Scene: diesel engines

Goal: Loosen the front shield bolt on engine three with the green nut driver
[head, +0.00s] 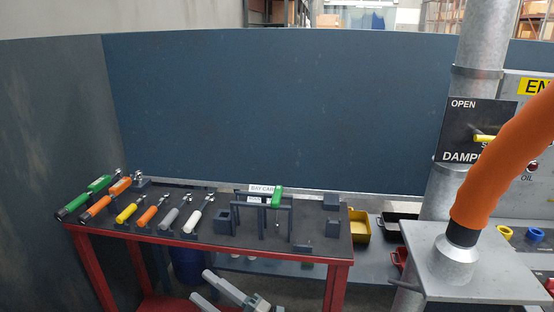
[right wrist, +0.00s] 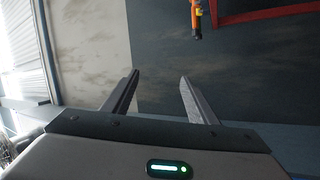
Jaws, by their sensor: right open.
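Two green-handled tools show in the head view. One long green tool (head: 98,184) with a black grip lies at the left end of the red cart's top. A shorter green handle (head: 277,196) stands upright in a dark rack at the middle right. I cannot tell for sure which is the nut driver. My right gripper (head: 200,285) is low in front of the cart, its fingers pointing left, apart from the tools. In the right wrist view its fingers (right wrist: 158,77) are open and empty. My left gripper is out of view. I cannot make out engine three or its shield bolt.
The red cart (head: 205,236) also holds orange, yellow, grey and white-handled tools. An orange handle (right wrist: 196,12) hangs over an edge in the wrist view. A blue wall (head: 280,110) stands behind. At right are an orange hose (head: 505,150), a pipe and a damper sign (head: 462,125).

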